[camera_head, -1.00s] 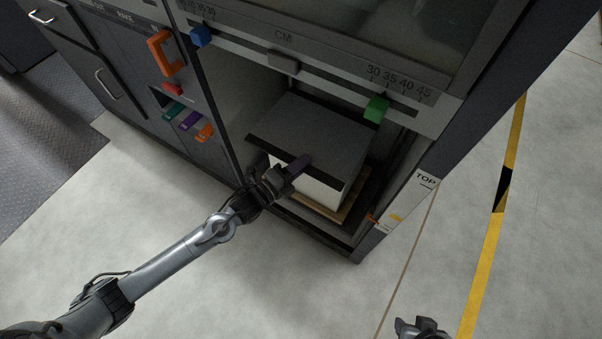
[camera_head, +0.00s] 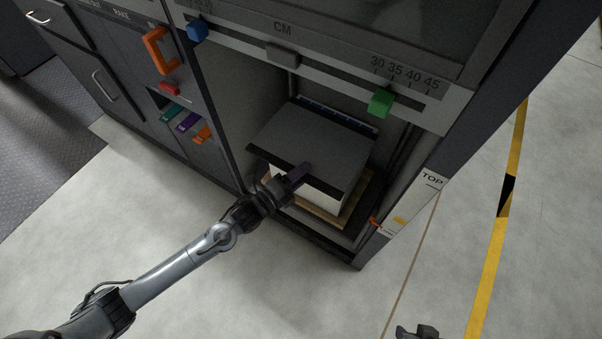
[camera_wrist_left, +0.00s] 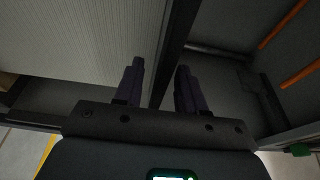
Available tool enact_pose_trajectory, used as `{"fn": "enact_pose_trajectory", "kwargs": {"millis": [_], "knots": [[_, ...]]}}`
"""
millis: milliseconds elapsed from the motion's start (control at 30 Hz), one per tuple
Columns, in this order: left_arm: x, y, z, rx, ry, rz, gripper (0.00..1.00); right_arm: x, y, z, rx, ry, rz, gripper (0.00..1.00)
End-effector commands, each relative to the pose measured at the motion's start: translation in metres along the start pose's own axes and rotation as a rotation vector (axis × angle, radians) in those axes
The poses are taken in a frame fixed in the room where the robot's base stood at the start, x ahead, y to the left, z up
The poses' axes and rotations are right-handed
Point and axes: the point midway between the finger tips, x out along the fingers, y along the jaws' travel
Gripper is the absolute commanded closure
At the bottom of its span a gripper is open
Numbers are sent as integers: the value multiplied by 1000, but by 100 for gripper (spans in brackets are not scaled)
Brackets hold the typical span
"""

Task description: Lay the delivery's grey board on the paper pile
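The grey board (camera_head: 317,135), with a dark band along its front edge, lies over the white paper pile (camera_head: 323,198) inside the machine's bay. It covers the pile's top, so I cannot tell whether it touches all over. My left gripper (camera_head: 299,173) is at the board's front edge. In the left wrist view its fingers (camera_wrist_left: 160,80) stand apart on either side of the dark edge strip (camera_wrist_left: 181,40), with a gap beside the strip. The pile's lined side (camera_wrist_left: 75,35) is to the left there. My right gripper (camera_head: 418,332) is cut off at the bottom edge.
The pile stands on a wooden pallet (camera_head: 355,210). A scale bar with a green handle (camera_head: 381,102) and a blue handle (camera_head: 197,29) runs above the bay. The dark bay wall (camera_head: 225,110) is close on the left. The floor in front is clear.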

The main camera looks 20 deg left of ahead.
Motion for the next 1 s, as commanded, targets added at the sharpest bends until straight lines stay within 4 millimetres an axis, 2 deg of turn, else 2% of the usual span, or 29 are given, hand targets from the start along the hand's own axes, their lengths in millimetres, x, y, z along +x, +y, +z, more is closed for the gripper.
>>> {"fn": "enact_pose_trajectory", "kwargs": {"millis": [367,467,1000], "knots": [[0,-5,0,0,0,0,60,-2,0,-1,0,0,0,57],[-10,-4,0,0,0,3,60,-8,0,-2,-1,0,1,57],[-100,-5,0,-1,0,3,60,-45,3,-14,-9,-1,7,57]]}}
